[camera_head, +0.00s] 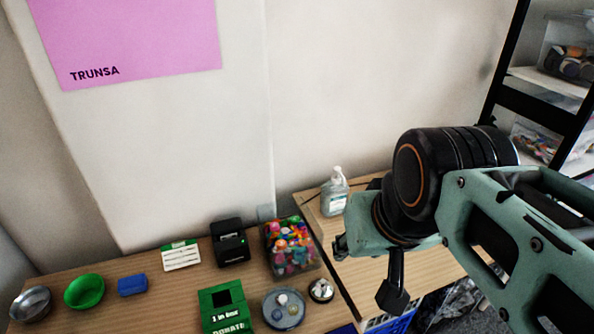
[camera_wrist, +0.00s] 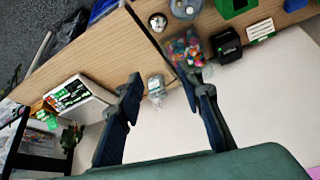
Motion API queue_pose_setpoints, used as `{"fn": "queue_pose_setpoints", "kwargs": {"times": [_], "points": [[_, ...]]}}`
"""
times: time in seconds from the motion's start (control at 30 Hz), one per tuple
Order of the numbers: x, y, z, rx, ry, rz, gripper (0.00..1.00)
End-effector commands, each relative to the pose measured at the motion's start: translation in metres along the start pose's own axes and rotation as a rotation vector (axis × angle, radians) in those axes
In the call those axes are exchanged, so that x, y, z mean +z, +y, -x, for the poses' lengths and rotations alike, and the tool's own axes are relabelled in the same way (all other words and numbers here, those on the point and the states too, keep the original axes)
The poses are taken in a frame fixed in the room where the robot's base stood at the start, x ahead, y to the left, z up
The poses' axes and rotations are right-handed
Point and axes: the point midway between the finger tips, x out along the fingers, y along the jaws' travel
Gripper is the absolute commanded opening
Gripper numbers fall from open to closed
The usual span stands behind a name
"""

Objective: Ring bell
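A tub of colourful toys (camera_head: 289,250), a round dish (camera_head: 284,308) and a green donation box (camera_head: 224,307) stand near the bell. A black device (camera_head: 230,242) stands behind. A sanitizer bottle (camera_head: 335,193) stands on the right-hand table (camera_head: 318,226). Bowls sit far left.

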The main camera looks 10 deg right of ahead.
Motion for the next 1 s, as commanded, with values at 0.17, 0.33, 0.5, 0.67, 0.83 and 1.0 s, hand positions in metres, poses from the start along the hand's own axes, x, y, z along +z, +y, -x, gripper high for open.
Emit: {"fn": "queue_pose_setpoints", "kwargs": {"times": [0.17, 0.33, 0.5, 0.67, 0.83, 1.0], "points": [[0.0000, 0.0000, 0.0000, 0.000, 0.000, 0.000, 0.12], [0.0000, -0.0001, 0.0000, 0.000, 0.000, 0.000, 0.00], [0.0000, -0.0001, 0.0000, 0.000, 0.000, 0.000, 0.00], [0.0000, -0.0001, 0.0000, 0.000, 0.000, 0.000, 0.00], [0.0000, -0.0001, 0.0000, 0.000, 0.000, 0.000, 0.00], [0.0000, -0.0001, 0.0000, 0.000, 0.000, 0.000, 0.00]]}}
